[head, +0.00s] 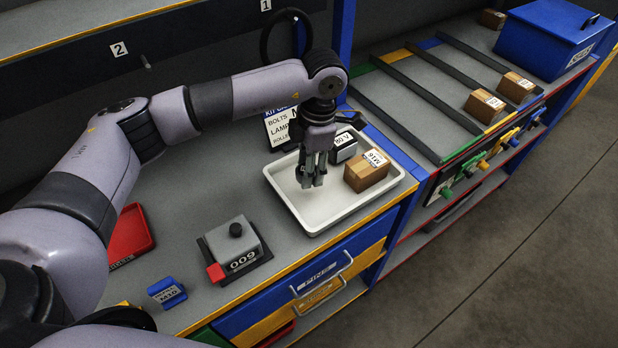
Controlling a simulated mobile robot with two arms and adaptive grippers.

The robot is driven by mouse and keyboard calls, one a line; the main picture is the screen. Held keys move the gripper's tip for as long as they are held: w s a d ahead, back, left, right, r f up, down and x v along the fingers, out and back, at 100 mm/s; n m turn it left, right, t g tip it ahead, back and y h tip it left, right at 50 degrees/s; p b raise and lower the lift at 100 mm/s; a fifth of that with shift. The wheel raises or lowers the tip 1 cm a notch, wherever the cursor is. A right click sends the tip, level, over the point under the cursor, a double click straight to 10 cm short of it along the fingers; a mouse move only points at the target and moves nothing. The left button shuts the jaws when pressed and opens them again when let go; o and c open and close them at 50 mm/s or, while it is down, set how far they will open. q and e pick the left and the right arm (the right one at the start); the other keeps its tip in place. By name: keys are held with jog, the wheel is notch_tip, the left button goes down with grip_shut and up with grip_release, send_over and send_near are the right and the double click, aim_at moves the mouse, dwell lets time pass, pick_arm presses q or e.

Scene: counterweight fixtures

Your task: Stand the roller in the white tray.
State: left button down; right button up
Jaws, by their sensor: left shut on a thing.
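The white tray (290,205) stands on the grey worktop near its right end. My left gripper (312,184) points down over the left part of the tray, its fingers closed together on a thing. That thing is almost wholly hidden by the dark fingers; I take it to be the roller, as no other roller shows. I cannot tell whether it touches the tray floor. A brown box (366,176) with a white label and a dark block marked 80 V (344,149) are in the tray's right and back part. My right gripper is out of view.
A grey fixture marked 009 (237,245), a blue block (167,292) and a red bin (133,230) are on the worktop left of the tray. A sign (280,128) stands behind the tray. Racks with brown boxes (484,106) and a blue crate (545,45) lie to the right.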

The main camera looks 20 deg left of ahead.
aim_at(307, 195)
pick_arm(q)
jog(key=shift+f, duration=0.95)
notch_tip(307, 195, down, 4)
jog(key=shift+f+p, duration=0.1)
jog(key=shift+p, duration=0.75)
jog(key=shift+f, duration=0.2)
jog(key=shift+f, duration=0.2)
jog(key=c, duration=0.9)
grip_release()
